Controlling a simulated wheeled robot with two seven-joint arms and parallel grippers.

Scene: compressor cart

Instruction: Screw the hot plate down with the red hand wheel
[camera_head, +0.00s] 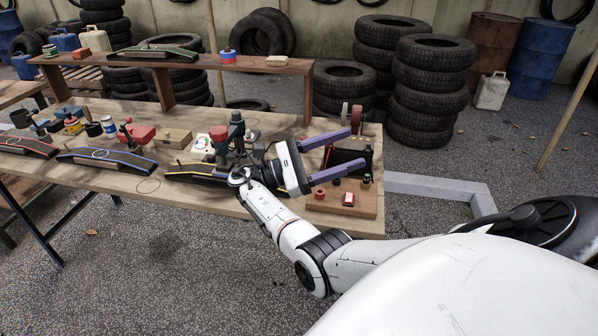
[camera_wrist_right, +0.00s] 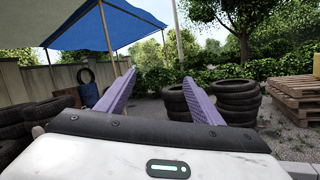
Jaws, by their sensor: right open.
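My right gripper (camera_head: 354,149) is open, its two purple fingers pointing right above the right end of the workbench. In the right wrist view the fingers (camera_wrist_right: 160,82) are apart with nothing between them. Behind my wrist, a dark clamp post (camera_head: 237,128) with a red part (camera_head: 218,134) stands near a yellow-edged tyre strip (camera_head: 194,172). Its lower part is partly hidden by my arm. A similar red clamp (camera_head: 140,134) stands by the blue-edged strip. I cannot tell for sure which red part is the hand wheel, or make out the hot plate. My left gripper is not in view.
A wooden board (camera_head: 366,204) with small red and dark items lies below my gripper. A black box (camera_head: 348,160) sits behind the fingers. A raised shelf (camera_head: 220,67) runs along the bench's back. Tyre stacks (camera_head: 431,90) stand behind; the ground at front left is clear.

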